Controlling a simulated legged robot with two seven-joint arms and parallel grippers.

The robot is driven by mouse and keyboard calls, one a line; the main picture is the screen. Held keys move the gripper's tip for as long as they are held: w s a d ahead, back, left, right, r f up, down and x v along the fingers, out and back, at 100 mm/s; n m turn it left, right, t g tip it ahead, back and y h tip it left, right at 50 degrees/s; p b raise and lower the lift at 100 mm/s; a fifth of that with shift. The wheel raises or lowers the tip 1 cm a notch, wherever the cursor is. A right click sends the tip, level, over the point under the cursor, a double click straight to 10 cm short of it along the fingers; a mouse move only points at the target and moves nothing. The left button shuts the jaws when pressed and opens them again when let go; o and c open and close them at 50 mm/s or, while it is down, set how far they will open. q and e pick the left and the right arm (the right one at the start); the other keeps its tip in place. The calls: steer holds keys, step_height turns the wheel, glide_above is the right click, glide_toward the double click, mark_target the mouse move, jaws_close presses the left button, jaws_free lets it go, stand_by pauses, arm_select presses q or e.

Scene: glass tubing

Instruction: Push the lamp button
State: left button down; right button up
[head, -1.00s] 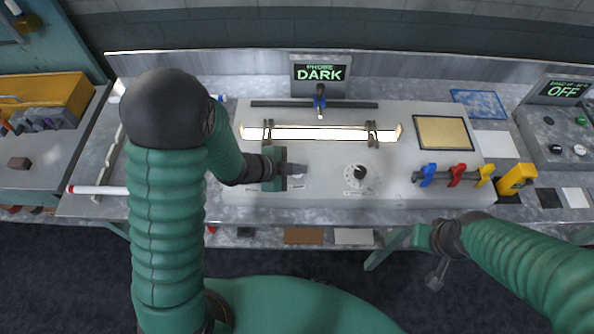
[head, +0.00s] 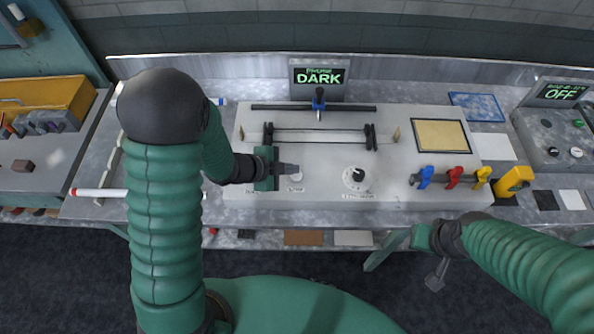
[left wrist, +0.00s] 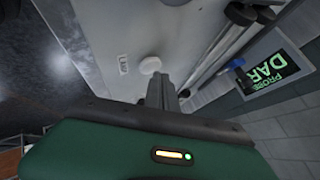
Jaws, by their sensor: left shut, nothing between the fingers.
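The lamp button (head: 296,178) is a round pale button on the sloped grey console (head: 325,185), above a small label. It also shows in the left wrist view (left wrist: 150,65). My left gripper (head: 297,169) is shut and empty, its tip right beside the button. In the left wrist view its fingers (left wrist: 163,84) point toward the button; I cannot tell if they touch it. The lamp strip (head: 320,135) between two dark clamps is unlit. My right gripper (head: 437,275) hangs low at the right, in front of the bench; its fingers are too small to read.
A black knob (head: 358,174) is right of the button. Blue, red and yellow clips (head: 453,175) stand on a bar farther right, beside a yellow device (head: 514,181). A probe screen (head: 319,78) reads DARK; another screen (head: 561,92) reads OFF.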

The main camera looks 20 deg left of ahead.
mark_target(291, 176)
arm_select(q)
steer(key=shift+a, duration=0.25)
steer(key=r+p, duration=0.1)
steer(key=r, duration=0.1)
steer(key=r+p, duration=0.1)
steer(key=p, duration=0.1)
steer(key=d+r+p, duration=0.1)
steer(key=r+p, duration=0.1)
steer(key=shift+r, duration=0.3)
steer(key=shift+a+r+p, duration=0.25)
steer(key=shift+a+p, duration=0.05)
steer(key=shift+p, duration=0.05)
arm_select(e)
steer(key=w+v, duration=0.1)
steer(key=v, duration=0.5)
steer(key=shift+w+a, duration=0.15)
steer(key=shift+a, duration=0.05)
steer(key=shift+r, duration=0.1)
